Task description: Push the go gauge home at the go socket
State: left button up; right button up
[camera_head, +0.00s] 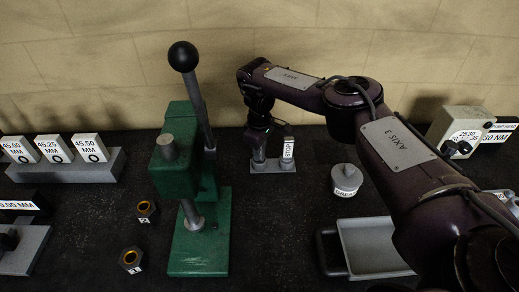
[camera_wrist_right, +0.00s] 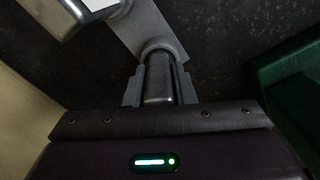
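A post marked STOP (camera_head: 288,149) stands at the plate's right end. My left gripper is not in view.
A green press (camera_head: 200,240) with a black-knobbed lever (camera_head: 184,56) stands left of the plate. A grey weight (camera_head: 346,179) and a grey tray (camera_head: 380,262) lie to the right. Labelled blocks (camera_head: 54,148) stand on a rack at far left.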

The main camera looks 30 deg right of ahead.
jog(key=o, duration=0.4)
jog(key=shift+r, duration=0.25)
notch_tip(320, 180, up, 4)
jog(key=shift+w+r+b, duration=0.1)
jog(key=shift+b, duration=0.75)
notch_tip(320, 180, up, 3)
jog(key=shift+r+p, duration=0.1)
jog(key=shift+p, duration=0.25)
